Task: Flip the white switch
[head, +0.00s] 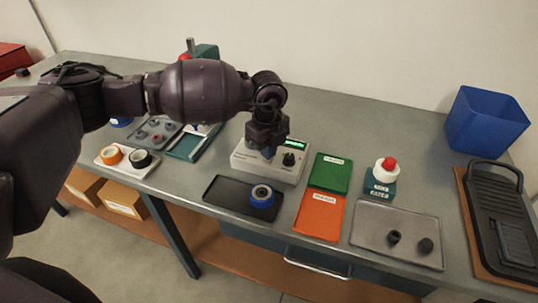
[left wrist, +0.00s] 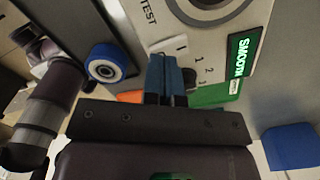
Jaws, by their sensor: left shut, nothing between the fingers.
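The tester box (head: 262,168) is a pale box with a green display and a black knob, standing on the bench. My left gripper (head: 268,152) is over its top face and hides part of it. In the left wrist view the shut blue fingertips (left wrist: 165,58) are at the panel, with nothing between them. Just beyond them is a small white piece with a short dash mark, which looks like the white switch (left wrist: 178,44). I cannot tell whether the fingertips touch it. My right gripper is not in view.
In front of the box lies a black tray (head: 226,196) with a blue-rimmed roll (head: 262,196). Green (head: 330,172) and orange (head: 320,216) trays are to its right. A teal block with a red button (head: 380,180) stands further right. A blue bin (head: 486,122) is at the back right.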

